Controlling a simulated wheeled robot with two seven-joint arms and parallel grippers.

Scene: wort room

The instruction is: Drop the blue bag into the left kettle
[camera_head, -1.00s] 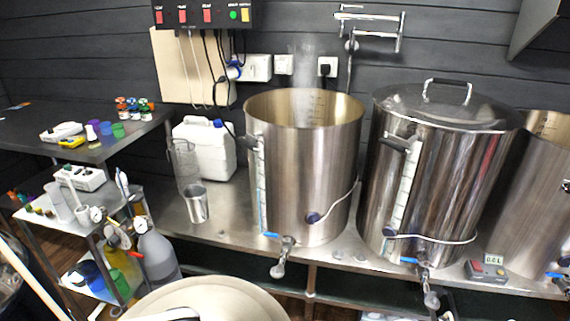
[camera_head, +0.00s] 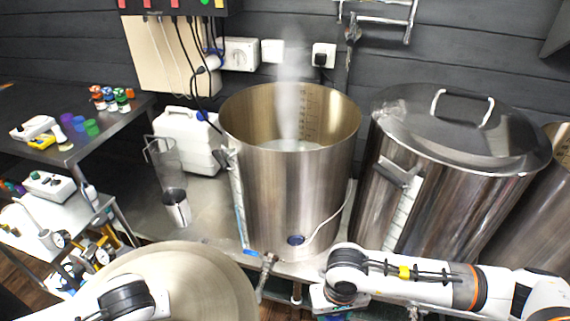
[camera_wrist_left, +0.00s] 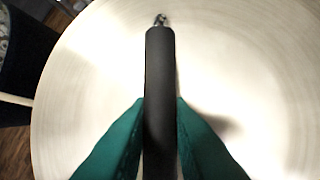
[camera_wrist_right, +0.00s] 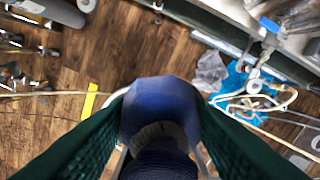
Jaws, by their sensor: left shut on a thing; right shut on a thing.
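The left kettle (camera_head: 290,185) is a tall steel pot, open on top, with pale liquid and steam rising. My left gripper (camera_wrist_left: 160,125) is shut on the dark handle (camera_wrist_left: 160,85) of a round pale metal lid (camera_wrist_left: 240,60). This lid (camera_head: 215,275) also shows at the bottom of the head view.
A second kettle (camera_head: 405,190) with its lid on stands right of the left kettle, and another stands at the far right edge. A white jug (camera_head: 180,140), a clear pitcher and a steel cup (camera_head: 176,207) stand left of the left kettle. Wall pipes hang behind.

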